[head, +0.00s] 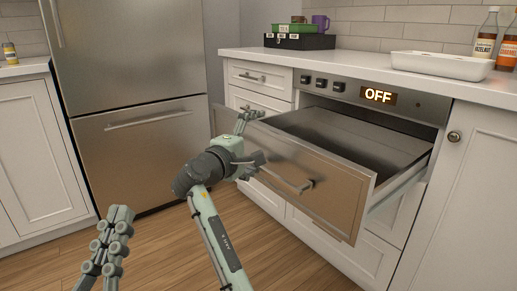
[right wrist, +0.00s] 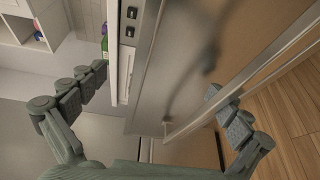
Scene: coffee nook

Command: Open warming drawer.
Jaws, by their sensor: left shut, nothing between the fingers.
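The warming drawer (head: 340,190) is pulled well out below its control panel, which has an orange OFF display (head: 378,96). Its inside looks bare. Its front panel carries a bar handle (head: 290,180), partly hidden by my right gripper. My right gripper (head: 254,137) is at the left part of the drawer front, its fingers spread. In the right wrist view the fingers (right wrist: 156,85) are wide apart with nothing held between them; whether they touch the drawer is unclear. My left gripper (head: 114,240) is shut and empty, low at the left, away from the drawer.
A steel fridge (head: 150,130) stands at the left. White cabinets (head: 470,200) flank the drawer. Wood floor (head: 160,235) is clear in front.

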